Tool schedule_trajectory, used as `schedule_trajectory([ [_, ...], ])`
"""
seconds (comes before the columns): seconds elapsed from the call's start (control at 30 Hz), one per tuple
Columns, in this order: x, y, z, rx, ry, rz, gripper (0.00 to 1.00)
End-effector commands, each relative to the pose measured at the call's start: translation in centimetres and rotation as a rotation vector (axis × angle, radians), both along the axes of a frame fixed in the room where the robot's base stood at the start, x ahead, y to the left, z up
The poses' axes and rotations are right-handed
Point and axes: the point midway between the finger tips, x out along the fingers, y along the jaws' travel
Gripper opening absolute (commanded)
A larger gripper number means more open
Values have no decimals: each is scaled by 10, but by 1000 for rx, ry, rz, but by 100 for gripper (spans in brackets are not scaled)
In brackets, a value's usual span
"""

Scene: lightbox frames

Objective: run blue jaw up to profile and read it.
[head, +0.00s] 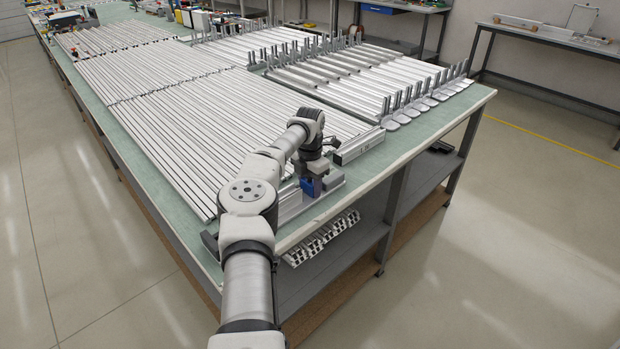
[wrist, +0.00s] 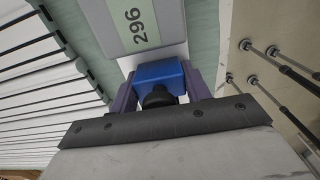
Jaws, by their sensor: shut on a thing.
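The blue jaw (wrist: 158,74) sits between the two fingers of my gripper (wrist: 160,92), which is shut on it. In the head view the blue jaw (head: 308,187) is low at the table's near corner, beside a short metal rail (head: 330,183), under my gripper (head: 313,172). A grey block (wrist: 178,12) with a pale green label reading 296 lies just beyond the jaw in the wrist view. A white strip shows between them. A short silver block (head: 358,146) with a small label, too small to read surely, lies beyond my gripper. I cannot tell which piece is the profile.
Long silver bars (head: 180,95) cover the green table (head: 455,107) to the left. Several upright grey pieces (head: 400,97) stand behind. A shelf (head: 345,245) below holds more profile ends (head: 320,238). Open floor (head: 480,260) lies to the right.

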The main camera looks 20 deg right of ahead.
Motion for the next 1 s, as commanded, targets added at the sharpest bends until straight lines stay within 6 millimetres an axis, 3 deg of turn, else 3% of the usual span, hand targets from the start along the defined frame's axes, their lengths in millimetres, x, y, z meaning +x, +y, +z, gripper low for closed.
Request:
schedule_trajectory([
  [1.0,-1,6,-2,11,5,3,20],
])
